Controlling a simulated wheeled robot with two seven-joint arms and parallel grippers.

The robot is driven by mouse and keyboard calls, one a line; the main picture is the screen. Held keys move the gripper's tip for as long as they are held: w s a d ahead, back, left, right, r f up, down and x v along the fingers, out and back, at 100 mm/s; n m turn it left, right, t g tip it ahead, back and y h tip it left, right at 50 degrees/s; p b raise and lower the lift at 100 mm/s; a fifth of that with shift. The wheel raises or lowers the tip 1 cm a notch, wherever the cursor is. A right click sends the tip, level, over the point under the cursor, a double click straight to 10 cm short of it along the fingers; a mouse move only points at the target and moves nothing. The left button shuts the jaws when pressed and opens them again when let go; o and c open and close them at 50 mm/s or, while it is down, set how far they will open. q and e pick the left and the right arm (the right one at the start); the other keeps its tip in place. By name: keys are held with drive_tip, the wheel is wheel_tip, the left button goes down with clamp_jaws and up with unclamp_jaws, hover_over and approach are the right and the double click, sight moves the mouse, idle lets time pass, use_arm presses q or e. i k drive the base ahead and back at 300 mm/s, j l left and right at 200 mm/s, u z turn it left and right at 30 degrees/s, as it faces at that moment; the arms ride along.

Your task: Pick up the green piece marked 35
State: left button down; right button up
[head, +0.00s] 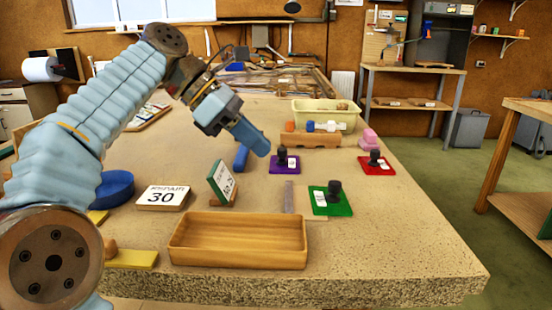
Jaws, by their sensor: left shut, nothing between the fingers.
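A flat green piece (344,208) with a black knob and a white label lies on the table, right of the wooden tray. The number on its label is too small to read. My left gripper (261,150) comes in from the upper left, above the table, and points down to the right. Its fingers are shut and empty. It is apart from the green piece, up and left of it in the picture. My right gripper is not in view.
A purple piece (293,168) and a red piece (385,170), each with a black knob, lie farther back. An empty wooden tray (237,257) stands at the front. The right front of the table is clear.

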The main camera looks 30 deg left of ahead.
sight(330, 201)
drive_tip(key=k, duration=1.5)
